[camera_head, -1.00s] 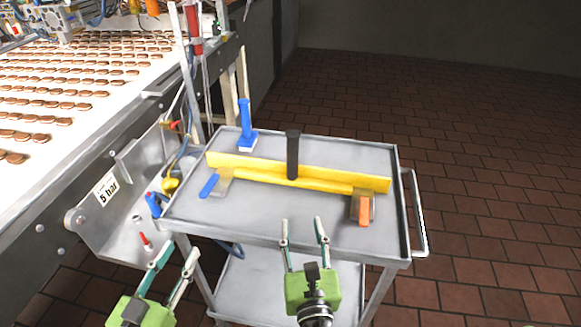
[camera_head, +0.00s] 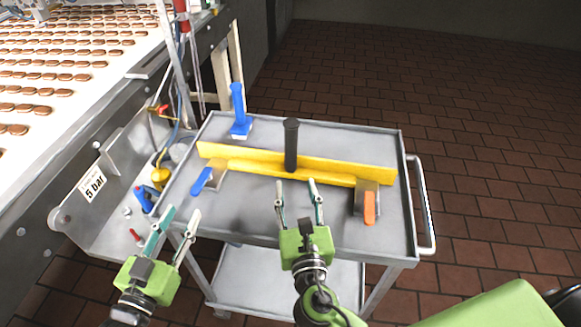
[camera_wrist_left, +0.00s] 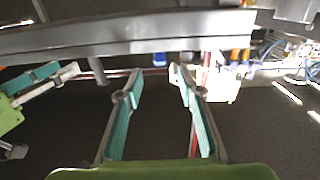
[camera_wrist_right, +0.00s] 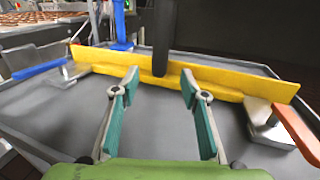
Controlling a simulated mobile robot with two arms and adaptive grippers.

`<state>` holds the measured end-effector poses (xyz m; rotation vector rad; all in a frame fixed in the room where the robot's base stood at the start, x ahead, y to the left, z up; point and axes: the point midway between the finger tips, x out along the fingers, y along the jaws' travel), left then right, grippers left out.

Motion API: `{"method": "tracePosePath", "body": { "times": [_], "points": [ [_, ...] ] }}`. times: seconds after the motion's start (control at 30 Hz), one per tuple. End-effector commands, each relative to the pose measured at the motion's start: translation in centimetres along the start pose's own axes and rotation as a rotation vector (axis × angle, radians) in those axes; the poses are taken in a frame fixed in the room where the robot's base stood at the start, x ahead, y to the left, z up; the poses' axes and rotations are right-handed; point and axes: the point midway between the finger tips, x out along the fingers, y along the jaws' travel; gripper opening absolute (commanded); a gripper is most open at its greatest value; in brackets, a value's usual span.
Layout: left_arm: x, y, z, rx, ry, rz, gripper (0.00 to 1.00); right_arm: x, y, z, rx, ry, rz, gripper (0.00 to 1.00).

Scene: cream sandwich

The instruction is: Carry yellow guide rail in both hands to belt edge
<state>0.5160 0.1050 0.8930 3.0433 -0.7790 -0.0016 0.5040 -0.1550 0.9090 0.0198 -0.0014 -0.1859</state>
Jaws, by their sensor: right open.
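The yellow guide rail (camera_head: 340,170) lies across the grey cart top (camera_head: 262,210), with a black upright post (camera_head: 291,148) at its middle. It also fills the upper part of the right wrist view (camera_wrist_right: 215,82). My right gripper (camera_head: 299,190) is open and empty over the cart's front part, pointing at the rail and apart from it. My left gripper (camera_head: 178,222) is open and empty, left of the cart's front corner and lower than its top. The belt (camera_head: 80,55) with rows of brown sandwich biscuits runs at the left; its metal side edge faces the cart.
A blue-handled scraper (camera_head: 202,180) and an orange-handled scraper (camera_head: 369,206) lie by the rail's ends. A blue brush-like tool (camera_head: 239,115) stands behind. A metal bracket with a yellow fitting (camera_head: 160,177) lies between belt and cart.

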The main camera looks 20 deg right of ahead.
Motion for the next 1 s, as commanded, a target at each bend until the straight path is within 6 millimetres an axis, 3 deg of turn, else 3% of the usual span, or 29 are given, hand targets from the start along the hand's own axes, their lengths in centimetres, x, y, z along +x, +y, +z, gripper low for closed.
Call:
{"method": "tracePosePath", "body": {
  "times": [0.3, 0.5, 0.7, 1.0],
  "points": [
    [6.5, 0.0, -0.2, 0.0, 0.003, 0.0, 0.35, 6.4, -0.1, 0.2, 0.0, -0.003, -0.002, 0.41],
    [9.7, 0.0, -0.1, -0.001, 0.002, 0.0, 0.35, 9.6, 0.0, 0.1, 0.0, -0.001, -0.002, 0.41],
    [11.3, 0.0, -0.1, -0.001, 0.001, 0.0, 0.35, 11.2, 0.0, 0.1, 0.001, 0.0, -0.001, 0.41],
    [11.5, 0.0, 0.0, 0.0, 0.0, 0.0, 0.35, 11.5, 0.0, 0.0, 0.001, 0.001, -0.001, 0.41]
  ]
}}
